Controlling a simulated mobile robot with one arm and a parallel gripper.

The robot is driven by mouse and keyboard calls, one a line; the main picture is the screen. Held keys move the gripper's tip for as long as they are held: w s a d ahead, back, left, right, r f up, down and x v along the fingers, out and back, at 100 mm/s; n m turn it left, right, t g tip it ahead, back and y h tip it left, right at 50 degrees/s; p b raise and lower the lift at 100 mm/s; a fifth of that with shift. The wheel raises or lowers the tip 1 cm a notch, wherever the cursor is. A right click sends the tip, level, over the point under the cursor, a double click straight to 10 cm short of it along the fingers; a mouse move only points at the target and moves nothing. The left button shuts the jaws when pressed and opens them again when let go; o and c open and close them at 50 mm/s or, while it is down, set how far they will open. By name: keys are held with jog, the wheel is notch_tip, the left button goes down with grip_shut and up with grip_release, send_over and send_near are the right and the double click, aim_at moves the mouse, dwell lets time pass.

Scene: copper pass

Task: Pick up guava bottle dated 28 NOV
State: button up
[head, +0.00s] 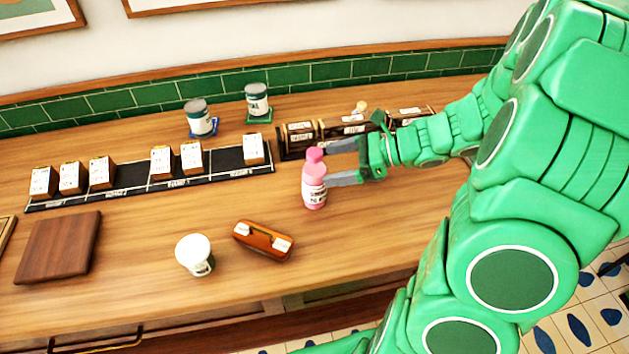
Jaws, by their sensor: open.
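A pink bottle (314,185) with a dark-lettered label stands upright on the wooden counter (130,255). Its label is too small to read clearly here, so I cannot confirm the flavour or date. My green gripper (337,163) comes in from the right. It is open, with its two grey fingers pointing left at the bottle. One finger lies toward the bottle's cap and the other beside its body. I cannot tell whether either finger touches it.
A black rack (125,192) with several labelled boxes lies left. Dark labelled trays (300,136) sit behind the gripper. Two grey-lidded jars (200,118) (257,103) stand at the back. A white tub (195,255), an orange-brown holder (262,240) and a brown board (58,247) are in front.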

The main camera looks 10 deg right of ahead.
aim_at(308, 174)
jog(key=x, duration=0.3)
jog(key=s+x, duration=0.1)
jog(key=x, duration=0.1)
jog(key=shift+w+a+f, duration=0.1)
jog(key=shift+a+f, duration=0.25)
jog(key=shift+f, duration=0.05)
jog(key=shift+x, duration=0.9)
jog(key=shift+f, duration=0.1)
jog(key=c, duration=1.4)
